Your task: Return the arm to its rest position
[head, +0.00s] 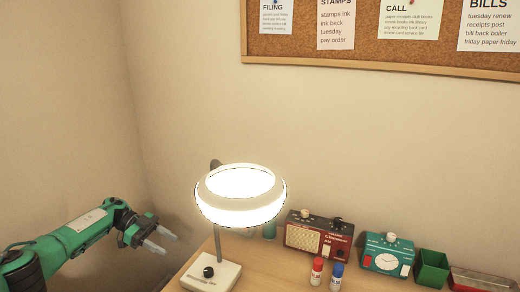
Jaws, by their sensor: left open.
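My left arm comes in from the left edge, green with black joints. Its left gripper (158,240) is open, with two grey fingers apart and nothing between them. It hangs left of the desk (188,274), apart from the lamp. A desk lamp (240,215) with a round, brightly glowing head stands on the desk. Its white base (222,278) carries a black knob. My right gripper is not in view.
Right of the lamp stand a red radio (305,240), a teal clock box (388,262), a green bin (432,270) and a red-capped (317,277) and a blue-capped bottle (337,283). A corkboard (400,58) hangs behind.

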